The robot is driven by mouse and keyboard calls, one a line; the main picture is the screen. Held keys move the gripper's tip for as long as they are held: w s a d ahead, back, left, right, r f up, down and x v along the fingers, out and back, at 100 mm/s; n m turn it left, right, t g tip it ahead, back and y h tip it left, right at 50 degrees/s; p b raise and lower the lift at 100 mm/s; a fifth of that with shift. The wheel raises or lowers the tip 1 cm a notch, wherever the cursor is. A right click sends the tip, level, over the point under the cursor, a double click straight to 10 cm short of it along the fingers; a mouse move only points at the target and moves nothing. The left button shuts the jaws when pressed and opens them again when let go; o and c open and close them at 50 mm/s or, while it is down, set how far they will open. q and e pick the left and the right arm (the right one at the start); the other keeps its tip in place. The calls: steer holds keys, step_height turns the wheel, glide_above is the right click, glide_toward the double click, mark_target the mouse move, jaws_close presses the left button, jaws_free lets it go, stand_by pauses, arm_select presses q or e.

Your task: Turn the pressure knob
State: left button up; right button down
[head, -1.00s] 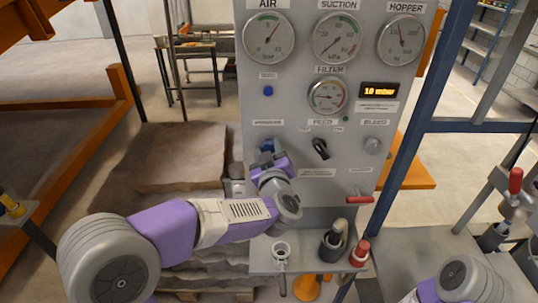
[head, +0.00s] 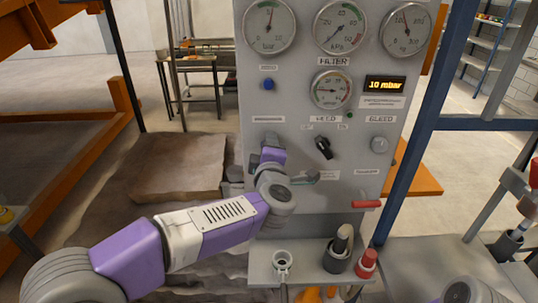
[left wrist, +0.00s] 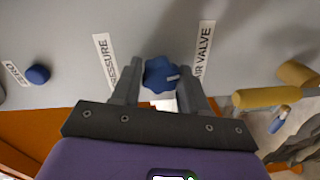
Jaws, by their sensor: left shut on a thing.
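The pressure knob is a blue lobed knob (left wrist: 161,75) on the grey panel, between the PRESSURE label (left wrist: 105,62) and the AIR VALVE label (left wrist: 203,57) in the left wrist view. My left gripper (left wrist: 158,88) is shut on it, one finger on each side. In the head view my left gripper (head: 267,153) is at the panel's lower left and mostly hides the knob. My right gripper is out of view; only part of the right arm shows at the bottom right.
The panel (head: 350,165) carries gauges, a display reading 10 mbar (head: 386,85), a blue button (head: 268,84), a black switch (head: 323,147), a bleed knob (head: 379,144) and a red lever (head: 366,204). Below, a shelf (head: 305,272) holds a ring, a dark cup and a red-capped item.

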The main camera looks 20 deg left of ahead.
arm_select(q)
steer(key=shift+f+n+b, duration=0.1)
steer(key=shift+n+b, duration=0.8)
steer(key=shift+n, duration=0.6)
steer(key=o, duration=1.1)
steer(key=shift+c, duration=0.2)
steer(key=v, duration=0.7)
steer(key=shift+s+p, duration=0.3)
